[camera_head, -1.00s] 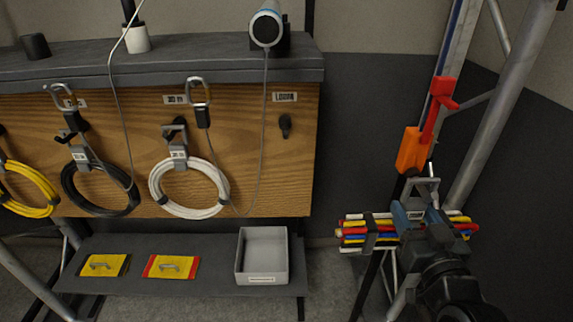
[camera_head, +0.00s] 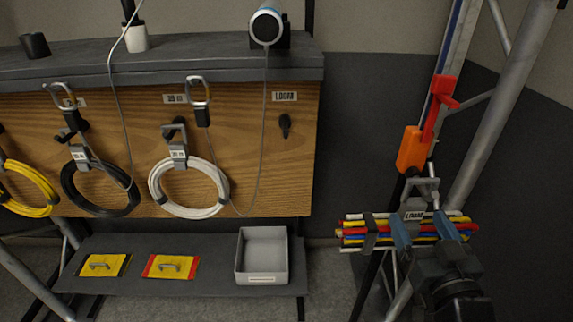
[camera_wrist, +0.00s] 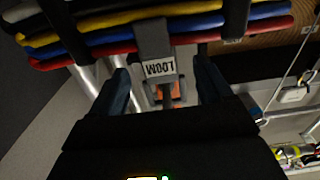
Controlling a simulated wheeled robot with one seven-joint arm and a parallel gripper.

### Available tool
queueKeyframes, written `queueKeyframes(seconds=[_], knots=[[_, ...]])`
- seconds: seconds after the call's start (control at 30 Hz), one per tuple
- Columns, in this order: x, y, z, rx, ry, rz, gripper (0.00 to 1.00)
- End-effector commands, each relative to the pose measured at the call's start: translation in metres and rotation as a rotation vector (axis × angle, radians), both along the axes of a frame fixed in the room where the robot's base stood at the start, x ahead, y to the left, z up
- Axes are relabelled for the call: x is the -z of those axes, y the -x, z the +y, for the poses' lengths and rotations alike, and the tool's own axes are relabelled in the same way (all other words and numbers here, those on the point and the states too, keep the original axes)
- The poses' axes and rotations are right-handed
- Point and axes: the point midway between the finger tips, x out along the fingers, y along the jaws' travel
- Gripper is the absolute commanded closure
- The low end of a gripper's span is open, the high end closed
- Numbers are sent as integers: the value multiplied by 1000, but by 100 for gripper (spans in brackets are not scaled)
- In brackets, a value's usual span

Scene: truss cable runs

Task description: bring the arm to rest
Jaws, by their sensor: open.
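My gripper (camera_head: 424,232) is open in the head view, with its two blue-grey fingers apart in front of the cable loom (camera_head: 353,231). The loom is a bundle of red, yellow, blue, white and black cables with dark straps. A grey hanger with a LOOM label (camera_head: 414,216) is at its middle, below the orange and red hook (camera_head: 411,150) on the truss. In the wrist view the label (camera_wrist: 159,68) shows beyond and between my open fingers (camera_wrist: 163,88), with no finger seen touching it. How the hanger meets the hook is unclear.
A wooden board (camera_head: 255,130) at left carries a white coil (camera_head: 157,192), a black coil (camera_head: 70,190) and a yellow coil (camera_head: 40,182). Truss tubes (camera_head: 489,130) rise close at right.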

Motion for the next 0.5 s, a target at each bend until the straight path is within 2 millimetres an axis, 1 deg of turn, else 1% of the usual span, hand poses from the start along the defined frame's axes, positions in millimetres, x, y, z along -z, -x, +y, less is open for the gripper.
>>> queueKeyframes(seconds=[0.03,0.1,0.2,0.37,0.47,0.5], knots=[[2,10,-1,0,1,2,21],[1,20,-1,1,0,1,21],[1,33,-2,1,-1,-1,21],[1,45,-3,1,-1,-2,21],[8,58,-5,5,3,11,21],[12,67,-5,7,6,19,21]])
